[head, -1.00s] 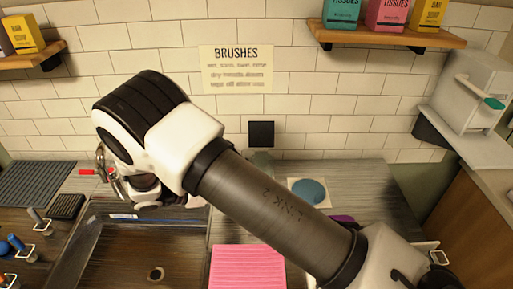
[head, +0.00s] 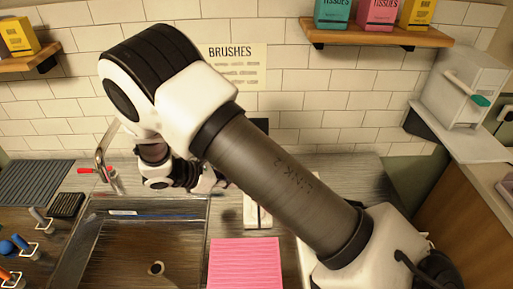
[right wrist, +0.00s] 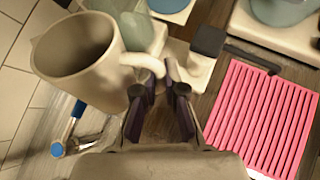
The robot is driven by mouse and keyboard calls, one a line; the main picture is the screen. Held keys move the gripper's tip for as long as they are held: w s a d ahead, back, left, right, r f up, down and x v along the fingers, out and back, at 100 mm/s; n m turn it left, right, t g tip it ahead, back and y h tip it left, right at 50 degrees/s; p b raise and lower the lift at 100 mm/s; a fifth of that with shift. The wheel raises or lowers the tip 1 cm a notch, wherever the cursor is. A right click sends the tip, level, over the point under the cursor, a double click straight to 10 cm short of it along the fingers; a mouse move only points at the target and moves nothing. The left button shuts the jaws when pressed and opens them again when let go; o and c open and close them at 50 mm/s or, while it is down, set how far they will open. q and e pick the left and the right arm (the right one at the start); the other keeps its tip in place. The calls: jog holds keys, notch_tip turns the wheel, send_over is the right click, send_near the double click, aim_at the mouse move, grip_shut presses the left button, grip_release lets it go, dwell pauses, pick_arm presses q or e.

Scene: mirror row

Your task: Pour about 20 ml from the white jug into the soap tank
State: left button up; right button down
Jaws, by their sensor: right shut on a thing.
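The white jug (right wrist: 105,88) is at the upper left of the right wrist view, its wide mouth facing the camera. Its inside is shaded and I see no liquid level. My right gripper (right wrist: 162,88) is shut on the jug's handle. A translucent greenish vessel (right wrist: 145,32), which looks like the soap tank, stands just beyond the jug, partly hidden by it. A white block with a black top piece (right wrist: 193,66) is beside that vessel; the white block also shows in the head view (head: 251,211). In the head view my right arm hides the jug. My left gripper is out of view.
A pink ribbed mat (head: 245,262) lies at the front beside the sink (head: 125,250). The faucet (head: 105,155) stands behind the sink. The tiled wall is close behind. A white dispenser (head: 465,85) sits on a right shelf. Brushes (head: 18,243) are at the left.

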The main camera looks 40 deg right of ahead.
jog(key=shift+s+d+r+y, duration=0.1)
jog(key=shift+d+r+y, duration=0.2)
jog(key=shift+y, duration=0.1)
notch_tip(320, 180, up, 5)
jog(key=s+d+m+t+y+p, duration=0.1)
jog(key=t+y, duration=0.3)
jog(key=y, duration=0.4)
jog(key=shift+s+d+r, duration=0.15)
jog(key=shift+s+d, duration=0.05)
jog(key=shift+d, duration=0.6)
jog(key=shift+y, duration=0.4)
jog(key=shift+d+f+t+y, duration=0.1)
jog(key=shift+f+t+y, duration=0.1)
jog(key=shift+t+y, duration=0.1)
